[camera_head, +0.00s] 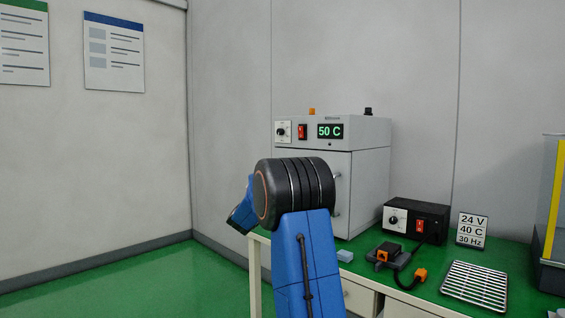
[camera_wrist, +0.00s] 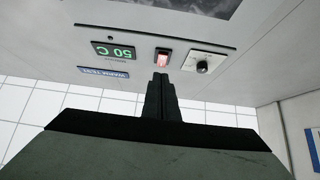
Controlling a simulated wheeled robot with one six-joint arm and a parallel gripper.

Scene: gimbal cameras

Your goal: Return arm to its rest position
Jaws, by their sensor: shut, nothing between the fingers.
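My arm is raised in the head view, with blue links and a black joint in front of the grey oven-like cabinet (camera_head: 365,165). My gripper (camera_wrist: 160,82) shows in the wrist view with its dark fingers shut and nothing between them. In that view, where the picture is upside down, the fingertips overlap the cabinet's control panel just beside the lit red switch (camera_wrist: 162,57). Whether they touch it I cannot tell. The cabinet's display (camera_head: 330,131) reads 50 C. In the head view the gripper itself is hidden behind my arm.
A green bench (camera_head: 425,285) carries the cabinet, a black control box (camera_head: 415,222), a card reading 24 V, 40 C, 30 Hz (camera_head: 472,230), a wire rack (camera_head: 475,285) and a small cabled device (camera_head: 385,255). A glass-sided case (camera_head: 550,210) stands at the right. Open floor lies left.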

